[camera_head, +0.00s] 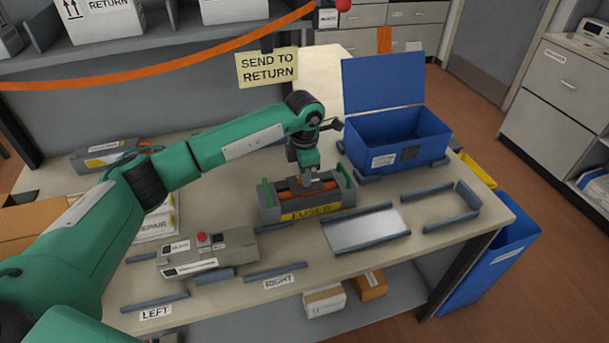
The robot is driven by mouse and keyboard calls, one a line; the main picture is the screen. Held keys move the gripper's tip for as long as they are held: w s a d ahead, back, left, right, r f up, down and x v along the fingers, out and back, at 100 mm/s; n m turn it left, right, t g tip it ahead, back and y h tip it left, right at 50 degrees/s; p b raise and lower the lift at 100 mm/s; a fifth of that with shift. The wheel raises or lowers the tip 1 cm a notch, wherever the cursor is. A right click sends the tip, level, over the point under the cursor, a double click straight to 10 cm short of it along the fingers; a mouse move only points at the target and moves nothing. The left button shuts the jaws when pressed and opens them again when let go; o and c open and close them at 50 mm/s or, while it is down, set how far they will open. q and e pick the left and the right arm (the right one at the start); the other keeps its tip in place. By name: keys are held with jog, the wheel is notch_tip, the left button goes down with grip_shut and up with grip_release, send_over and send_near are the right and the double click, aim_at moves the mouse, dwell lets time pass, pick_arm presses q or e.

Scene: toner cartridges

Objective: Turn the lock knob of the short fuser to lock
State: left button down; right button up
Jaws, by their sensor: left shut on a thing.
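The short fuser (312,212) is a grey unit with a yellow FUSER label on its front, an orange-brown roller and a green lever at each end. It sits on the table near the middle. My left gripper (309,181) points down over the middle of the fuser's top and is shut on a small part there, which looks like the lock knob. The fingers hide the knob, so its angle cannot be told. My right gripper is not in view.
A blue open-lidded bin (400,137) stands behind right. A grey tray (363,231) and a U-shaped bracket (447,206) lie right of the fuser. A grey box with a red button (207,252) is front left. A SEND TO RETURN sign (267,67) hangs behind my arm.

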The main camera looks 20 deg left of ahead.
pick_arm(q)
jog(key=c, duration=1.3)
grip_release()
jog(key=shift+o, duration=0.2)
notch_tip(320, 180, up, 14)
jog(key=b, duration=0.2)
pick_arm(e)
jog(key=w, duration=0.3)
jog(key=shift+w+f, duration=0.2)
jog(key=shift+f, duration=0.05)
